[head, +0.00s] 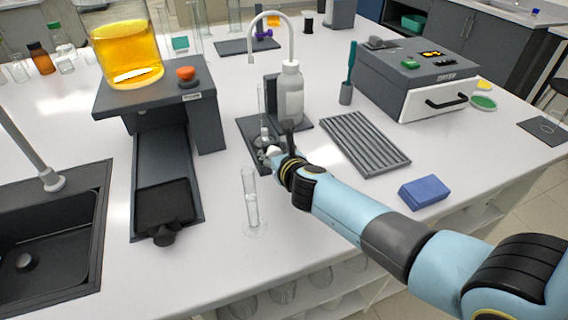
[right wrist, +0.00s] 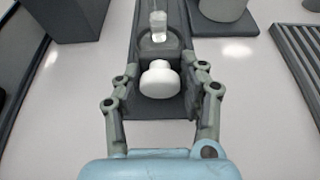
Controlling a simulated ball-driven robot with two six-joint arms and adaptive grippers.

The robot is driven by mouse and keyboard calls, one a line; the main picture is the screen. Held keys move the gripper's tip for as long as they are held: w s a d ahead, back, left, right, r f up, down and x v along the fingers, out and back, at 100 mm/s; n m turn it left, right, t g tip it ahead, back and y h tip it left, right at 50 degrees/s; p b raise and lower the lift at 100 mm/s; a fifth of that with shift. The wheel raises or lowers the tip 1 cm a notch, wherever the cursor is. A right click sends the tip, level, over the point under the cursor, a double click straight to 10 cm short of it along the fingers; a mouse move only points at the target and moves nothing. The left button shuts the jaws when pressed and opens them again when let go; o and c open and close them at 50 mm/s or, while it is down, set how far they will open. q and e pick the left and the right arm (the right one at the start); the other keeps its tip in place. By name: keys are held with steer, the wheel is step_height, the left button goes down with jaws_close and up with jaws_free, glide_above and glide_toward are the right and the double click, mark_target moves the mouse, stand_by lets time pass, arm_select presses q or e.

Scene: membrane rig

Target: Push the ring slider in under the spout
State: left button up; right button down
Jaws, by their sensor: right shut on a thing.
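The ring slider (right wrist: 145,49) is a dark grey ring piece with a round white knob (right wrist: 160,78) at its near end, on a dark rail (head: 250,128). A clear glass vessel (right wrist: 158,23) stands in the ring. My right gripper (head: 275,152) is shut on the white knob; in the right wrist view its fingers (right wrist: 160,84) are at either side of it. In the head view the gripper partly hides the slider and knob. My left gripper is not in view.
A white bottle (head: 290,95) stands beside the rail. A clear cylinder (head: 251,195) stands close left of my right arm. A ribbed grey tray (head: 365,143) and blue block (head: 425,192) lie to the right. A dark stand (head: 150,100) with a yellow vessel is left.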

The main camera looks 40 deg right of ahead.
mark_target(266, 135)
steer(key=w, duration=0.2)
steer(key=w+d+b, duration=0.1)
steer(key=w, duration=0.2)
steer(key=w+d+b, duration=0.1)
steer(key=w, duration=0.2)
steer(key=shift+f, duration=0.15)
steer(key=shift+w+r, duration=0.1)
steer(key=shift+r, duration=0.1)
steer(key=c, duration=1)
jaws_free()
steer(key=shift+w, duration=0.1)
steer(key=shift+o, duration=0.7)
steer(key=shift+w+f, duration=0.1)
steer(key=shift+s, duration=0.2)
